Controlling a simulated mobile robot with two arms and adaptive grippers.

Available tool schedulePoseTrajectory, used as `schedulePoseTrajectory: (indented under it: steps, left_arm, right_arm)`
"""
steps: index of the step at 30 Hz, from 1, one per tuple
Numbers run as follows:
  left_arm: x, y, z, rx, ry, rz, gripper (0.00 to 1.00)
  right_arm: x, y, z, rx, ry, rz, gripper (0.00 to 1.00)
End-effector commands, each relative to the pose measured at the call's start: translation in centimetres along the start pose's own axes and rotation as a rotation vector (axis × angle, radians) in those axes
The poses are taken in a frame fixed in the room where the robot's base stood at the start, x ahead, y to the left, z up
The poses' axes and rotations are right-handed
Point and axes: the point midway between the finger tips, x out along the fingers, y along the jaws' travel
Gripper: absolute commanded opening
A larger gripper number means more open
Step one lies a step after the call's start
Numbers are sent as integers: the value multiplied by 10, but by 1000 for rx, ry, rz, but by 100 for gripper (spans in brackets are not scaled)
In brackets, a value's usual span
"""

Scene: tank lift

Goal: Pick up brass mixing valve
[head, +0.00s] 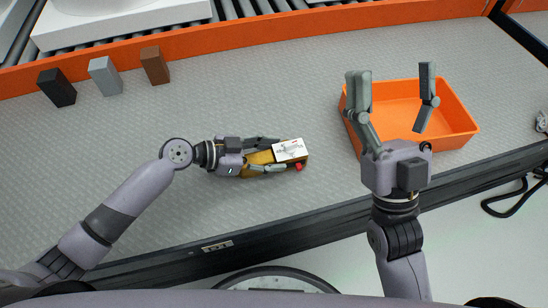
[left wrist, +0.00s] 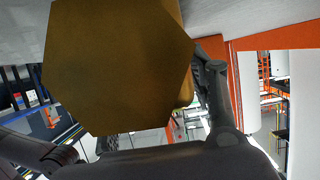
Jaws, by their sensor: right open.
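The brass mixing valve (head: 260,157) lies on the grey textured worktop in the middle of the head view. It has a white printed label (head: 290,149) and a small red part (head: 299,167) at its right end. My left gripper (head: 274,155) has its fingers on either side of the brass body. Whether both fingers press on it cannot be told. In the left wrist view the valve's hexagonal brass end (left wrist: 118,65) fills much of the picture, close to the palm, beside the right-hand finger. My right gripper (head: 396,82) is open and empty, above the orange tray.
The orange tray (head: 456,136) stands on the worktop (head: 215,95) at the right. Black (head: 57,88), grey (head: 105,77) and brown (head: 155,66) blocks stand at the back left, near the orange rail (head: 240,33). The worktop between blocks and tray is clear.

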Motion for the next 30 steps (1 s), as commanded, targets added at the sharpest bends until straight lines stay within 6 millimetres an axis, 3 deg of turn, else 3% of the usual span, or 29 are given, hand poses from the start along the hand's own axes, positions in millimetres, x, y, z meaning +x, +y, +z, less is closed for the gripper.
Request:
schedulePoseTrajectory:
  steps: [20, 30]
  left_arm:
    - [0, 0, 0, -1, -1, 0, 4]
    - [-1, 0, -3, 1, 2, -1, 2]
  right_arm:
    - [0, 0, 0, 0, -1, 0, 71]
    - [1, 0, 1, 0, -8, 1, 71]
